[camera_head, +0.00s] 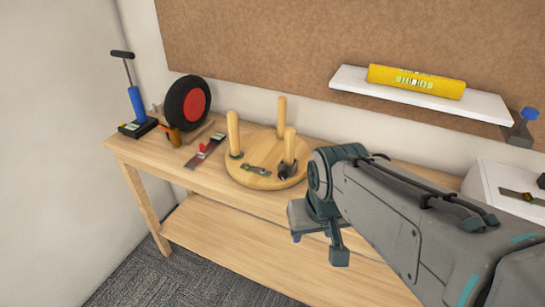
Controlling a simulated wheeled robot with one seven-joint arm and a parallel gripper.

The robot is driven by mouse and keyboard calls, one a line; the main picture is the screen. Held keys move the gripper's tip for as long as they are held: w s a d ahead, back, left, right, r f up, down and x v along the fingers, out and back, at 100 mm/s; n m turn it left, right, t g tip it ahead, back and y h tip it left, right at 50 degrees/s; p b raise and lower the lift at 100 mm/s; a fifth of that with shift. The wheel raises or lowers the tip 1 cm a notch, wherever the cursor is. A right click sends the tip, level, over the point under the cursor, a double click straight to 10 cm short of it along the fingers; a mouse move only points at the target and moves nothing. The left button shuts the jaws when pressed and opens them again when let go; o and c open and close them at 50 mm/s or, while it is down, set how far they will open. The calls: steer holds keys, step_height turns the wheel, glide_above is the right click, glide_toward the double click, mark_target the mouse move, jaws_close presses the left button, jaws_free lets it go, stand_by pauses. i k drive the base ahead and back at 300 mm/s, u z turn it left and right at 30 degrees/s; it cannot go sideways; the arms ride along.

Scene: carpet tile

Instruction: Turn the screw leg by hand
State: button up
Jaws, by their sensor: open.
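A round wooden stool top (245,178) lies upside down on the wooden workbench, with three wooden legs standing up from it. The left leg (233,132) stands in a dark ring at its foot, the back leg (282,114) is at the far side, and the right leg (289,145) is nearest my arm. I cannot tell which one is the screw leg. My gripper (318,250) points down in front of the bench's front edge, to the right of and nearer than the stool. It is open and empty, apart from every leg. My arm hides the bench right of the stool.
A small metal plate (258,170) and a dark tool (284,169) lie on the stool top. Left of it are a red-handled tool (206,149), a hammer (174,136), a black wheel (187,102) and a blue pump (137,104). A shelf (349,84) holds a yellow level (415,81).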

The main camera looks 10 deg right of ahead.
mark_target(233, 117)
steer(key=z, duration=0.2)
steer(key=k, duration=0.4)
steer(key=u, duration=0.95)
steer(key=i, duration=1.15)
steer(key=z, duration=0.8)
